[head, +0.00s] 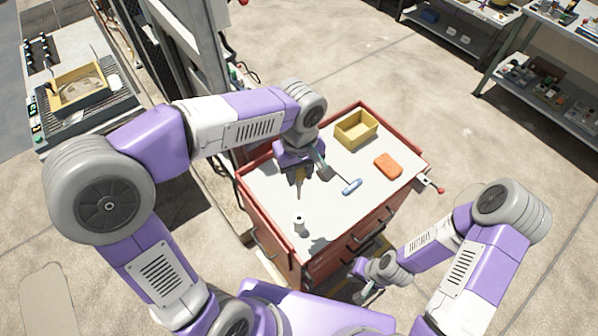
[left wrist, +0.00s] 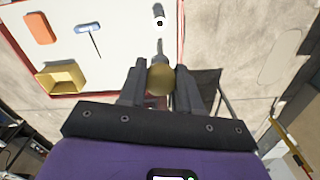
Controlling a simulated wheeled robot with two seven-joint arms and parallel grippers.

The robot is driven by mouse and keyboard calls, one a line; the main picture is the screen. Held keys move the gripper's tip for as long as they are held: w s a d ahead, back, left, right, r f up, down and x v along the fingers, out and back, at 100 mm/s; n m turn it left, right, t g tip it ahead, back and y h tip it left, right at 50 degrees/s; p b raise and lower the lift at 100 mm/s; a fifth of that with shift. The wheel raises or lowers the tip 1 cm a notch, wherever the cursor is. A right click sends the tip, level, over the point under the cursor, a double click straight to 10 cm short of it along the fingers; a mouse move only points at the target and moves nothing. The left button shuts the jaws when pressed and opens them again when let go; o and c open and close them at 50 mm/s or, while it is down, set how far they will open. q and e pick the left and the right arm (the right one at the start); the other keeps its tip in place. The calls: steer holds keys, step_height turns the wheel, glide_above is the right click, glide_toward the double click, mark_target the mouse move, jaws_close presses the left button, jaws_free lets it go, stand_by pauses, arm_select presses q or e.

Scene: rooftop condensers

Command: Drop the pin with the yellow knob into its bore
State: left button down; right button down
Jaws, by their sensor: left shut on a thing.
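My left gripper (head: 300,170) is above the white top of the red cart. In the left wrist view, its two dark fingers (left wrist: 161,80) are shut on the yellow knob (left wrist: 161,79) of the pin. The pin's grey shaft (left wrist: 160,48) points away from the fingers, and in the head view the pin (head: 299,187) hangs downward. A small white cylinder (head: 300,223) stands near the cart's front left edge, apart from the pin. Its dark bore shows in the left wrist view (left wrist: 159,20). My right gripper (head: 368,292) is low beside the cart, its fingers unclear.
On the cart top (head: 283,183) are a yellow bin (head: 356,129), an orange block (head: 388,166) and a blue-handled tool (head: 351,187) with a thin shaft. A raised red rim edges the cart. Shelves (head: 545,75) stand at the right, a grill-like bench (head: 85,105) at the left.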

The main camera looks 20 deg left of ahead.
arm_select(q)
steer(key=shift+r+p, duration=2.65)
steer(key=shift+r, duration=0.85)
steer(key=shift+f, duration=0.15)
